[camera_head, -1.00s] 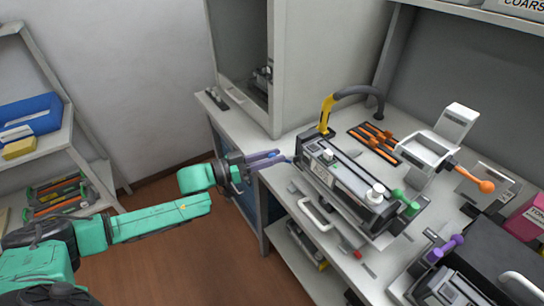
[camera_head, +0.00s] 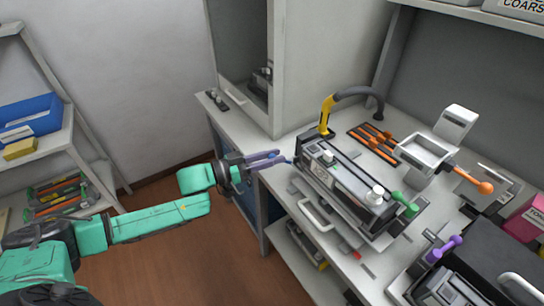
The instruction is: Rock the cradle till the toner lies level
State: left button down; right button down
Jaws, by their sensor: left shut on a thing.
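The cradle with a long dark grey toner cartridge (camera_head: 345,183) stands on the light worktop in the middle of the head view. The cartridge has a white knob (camera_head: 375,194) near its front end, and a green-handled part (camera_head: 405,205) is at that end. My left gripper (camera_head: 283,159) reaches in from the left, at the cradle's left far end. Its purple fingers are shut on a small blue handle there, mostly hidden between the fingertips. The toner's level inside cannot be seen. My right gripper is not in view.
A yellow nozzle on a grey hose (camera_head: 328,112) stands just behind the cradle. A shelf (camera_head: 45,148) stands at left.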

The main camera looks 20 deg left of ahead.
pick_arm(q)
jog(key=r+p, duration=0.1)
jog(key=r+m+p, duration=0.1)
jog(key=r, duration=0.1)
jog(key=shift+s+d+m+p, duration=0.15)
jog(key=shift+s+m+p, duration=0.05)
jog(key=shift+m+p, duration=0.1)
jog(key=shift+s+d+r, duration=0.1)
jog(key=shift+d+r, duration=0.05)
jog(key=c, duration=0.6)
grip_release()
